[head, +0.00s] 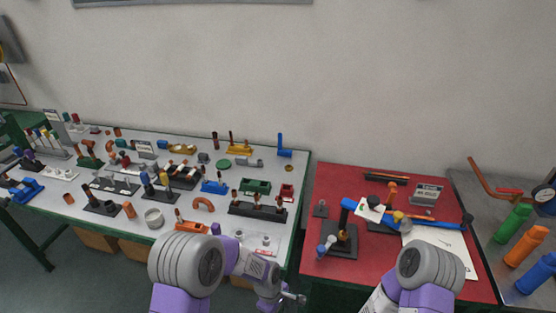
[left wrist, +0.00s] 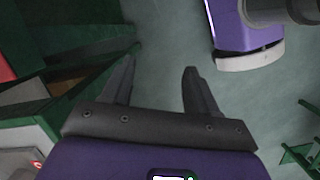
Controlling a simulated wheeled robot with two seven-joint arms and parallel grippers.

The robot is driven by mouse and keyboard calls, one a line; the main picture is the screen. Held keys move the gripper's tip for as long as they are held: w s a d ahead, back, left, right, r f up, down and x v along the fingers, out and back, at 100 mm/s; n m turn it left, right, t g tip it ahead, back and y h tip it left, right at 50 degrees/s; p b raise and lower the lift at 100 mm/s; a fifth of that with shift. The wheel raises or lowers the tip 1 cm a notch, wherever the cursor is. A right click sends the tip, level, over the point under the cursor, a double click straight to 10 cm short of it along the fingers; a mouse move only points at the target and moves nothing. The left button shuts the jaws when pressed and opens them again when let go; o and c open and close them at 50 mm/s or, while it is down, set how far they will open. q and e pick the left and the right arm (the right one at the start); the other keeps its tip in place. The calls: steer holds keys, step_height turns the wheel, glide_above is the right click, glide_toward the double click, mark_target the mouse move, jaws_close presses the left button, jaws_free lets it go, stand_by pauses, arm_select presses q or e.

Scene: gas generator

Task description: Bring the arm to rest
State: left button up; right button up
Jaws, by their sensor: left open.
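My left arm comes in at the bottom of the head view, and its gripper (head: 292,298) is at the lower edge, in front of the gap between the two tables. In the left wrist view my left gripper (left wrist: 158,68) has its two dark fingers spread apart with nothing between them. Grey-green floor shows beyond the fingertips. My right arm shows at the bottom right of the head view, in front of the red table top; its gripper is out of view.
A white-topped table (head: 130,223) with many small parts stands at the left. A red-topped table (head: 310,262) holds a black stand, tools and a white sheet (head: 452,237). A grey bench (head: 478,205) with colored cylinders is at the right. Green framing (left wrist: 30,115) is close left of the left gripper.

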arm_select(q)
steer(key=s+a+f+m+h, duration=0.1)
steer(key=s+a+f+m, duration=0.3)
steer(key=s, duration=0.3)
steer(key=s+a+f+m+t, duration=0.1)
steer(key=s+a+f+m, duration=0.3)
steer(key=s+a, duration=0.2)
steer(key=shift+s+m+h, duration=0.4)
